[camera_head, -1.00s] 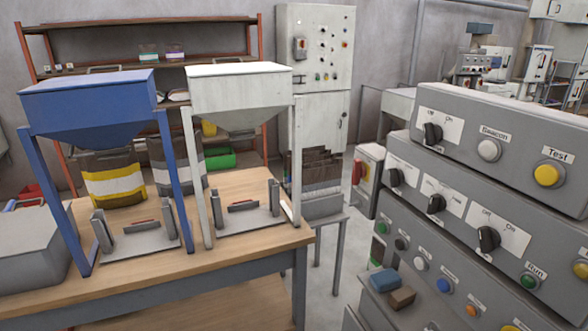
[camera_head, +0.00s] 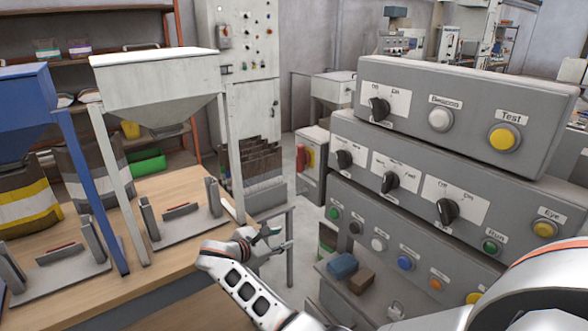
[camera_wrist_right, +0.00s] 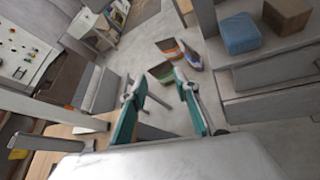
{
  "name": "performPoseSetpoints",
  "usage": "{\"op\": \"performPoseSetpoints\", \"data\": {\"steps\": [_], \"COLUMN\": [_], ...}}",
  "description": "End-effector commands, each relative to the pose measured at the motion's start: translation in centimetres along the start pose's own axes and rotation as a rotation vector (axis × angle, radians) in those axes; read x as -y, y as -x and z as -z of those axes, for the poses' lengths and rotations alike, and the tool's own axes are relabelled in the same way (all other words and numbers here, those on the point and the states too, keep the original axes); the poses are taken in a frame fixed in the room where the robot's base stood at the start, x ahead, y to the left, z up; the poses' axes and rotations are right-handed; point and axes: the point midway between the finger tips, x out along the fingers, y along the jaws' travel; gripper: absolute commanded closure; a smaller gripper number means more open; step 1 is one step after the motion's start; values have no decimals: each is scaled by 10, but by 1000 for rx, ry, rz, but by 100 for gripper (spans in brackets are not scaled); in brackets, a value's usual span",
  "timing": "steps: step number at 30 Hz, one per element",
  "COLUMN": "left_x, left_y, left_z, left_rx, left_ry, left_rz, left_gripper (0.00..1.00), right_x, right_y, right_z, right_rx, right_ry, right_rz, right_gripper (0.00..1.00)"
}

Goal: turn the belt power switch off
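A grey control console (camera_head: 450,75) stands at the right in the head view, with stepped panels. Its top panel has a black rotary knob (camera_head: 379,109) on a white Off/On plate. The tier below has a left knob (camera_head: 344,159), a middle knob (camera_head: 390,182) and a right knob (camera_head: 447,210) on another Off/On plate. The small labels are too blurred to tell which is the belt power switch. My right gripper (camera_head: 272,240) is left of the console, apart from all knobs. In the wrist view its teal fingers (camera_wrist_right: 158,105) are spread and empty. My left gripper is not visible.
A wooden table (camera_head: 175,240) with hopper stands (camera_head: 155,90) is at the left. A blue block (camera_head: 342,266) and a brown block (camera_head: 362,281) lie on a low ledge by the console. Coloured push buttons cover its panels.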

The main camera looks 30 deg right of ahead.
Motion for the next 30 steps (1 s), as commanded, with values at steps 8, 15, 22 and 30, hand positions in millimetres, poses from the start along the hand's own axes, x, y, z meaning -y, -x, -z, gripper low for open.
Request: {"op": "performPoseSetpoints", "data": {"steps": [8, 15, 22, 30], "left_x": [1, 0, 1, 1], "left_y": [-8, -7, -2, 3], "left_z": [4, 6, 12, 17], "left_rx": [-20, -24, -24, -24], "left_ry": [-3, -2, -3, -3], "left_rz": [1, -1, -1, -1], "left_gripper": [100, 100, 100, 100], "right_x": [-83, -99, -96, -92], "right_y": [77, 107, 84, 51], "right_z": [-150, -198, -214, -230], "right_rx": [371, 483, 486, 484], "right_ry": [260, 328, 327, 327], "right_rz": [136, 205, 208, 206], "right_gripper": [69, 69, 69, 69]}}
